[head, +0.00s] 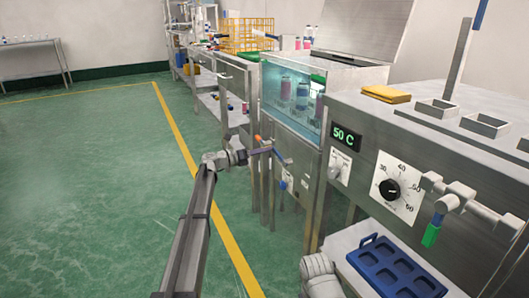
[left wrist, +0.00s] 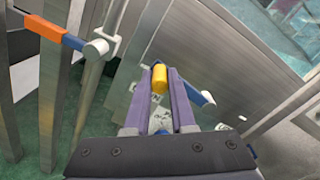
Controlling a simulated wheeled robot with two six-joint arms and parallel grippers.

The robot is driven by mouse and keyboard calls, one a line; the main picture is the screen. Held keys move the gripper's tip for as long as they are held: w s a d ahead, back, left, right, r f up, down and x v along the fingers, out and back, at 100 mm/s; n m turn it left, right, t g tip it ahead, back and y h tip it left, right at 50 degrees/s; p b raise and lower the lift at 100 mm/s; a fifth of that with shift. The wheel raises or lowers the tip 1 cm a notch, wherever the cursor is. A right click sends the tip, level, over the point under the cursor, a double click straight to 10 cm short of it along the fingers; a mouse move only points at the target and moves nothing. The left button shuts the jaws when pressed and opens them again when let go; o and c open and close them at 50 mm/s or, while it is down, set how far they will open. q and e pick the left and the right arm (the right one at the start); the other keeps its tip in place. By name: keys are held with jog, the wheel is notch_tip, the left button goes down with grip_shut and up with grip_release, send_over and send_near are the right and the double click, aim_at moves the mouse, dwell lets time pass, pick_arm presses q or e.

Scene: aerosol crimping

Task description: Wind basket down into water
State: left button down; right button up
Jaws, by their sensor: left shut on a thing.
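My left gripper (head: 268,149) is at the front of the water tank, below its window. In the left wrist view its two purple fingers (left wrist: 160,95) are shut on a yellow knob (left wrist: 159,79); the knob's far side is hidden. A blue-and-white rod end shows just right of the fingers. The water tank (head: 292,122) has a clear front with bluish water. Several pink and blue cans (head: 302,96) stand inside it. A yellow wire basket (head: 247,36) stands farther back, above the bench line. I cannot tell whether the cans in the tank sit in a basket.
A lever with an orange grip (left wrist: 46,30) is at the upper left of the wrist view. At right is a steel panel with a 50 C display (head: 346,138), a black dial (head: 390,189) and a green-handled lever (head: 431,236). A blue tray (head: 395,270) lies below. Green floor at left is clear.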

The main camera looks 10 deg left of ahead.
pick_arm(q)
jog(key=shift+a+f+n, duration=0.1)
jog(key=shift+f+n, duration=0.3)
jog(key=shift+f, duration=0.05)
jog(key=shift+f+b, duration=0.45)
jog(key=shift+b, duration=0.2)
jog(key=c, duration=0.8)
grip_release()
jog(key=shift+o, duration=0.2)
jog(key=v, duration=0.7)
jog(key=shift+s+a, duration=0.25)
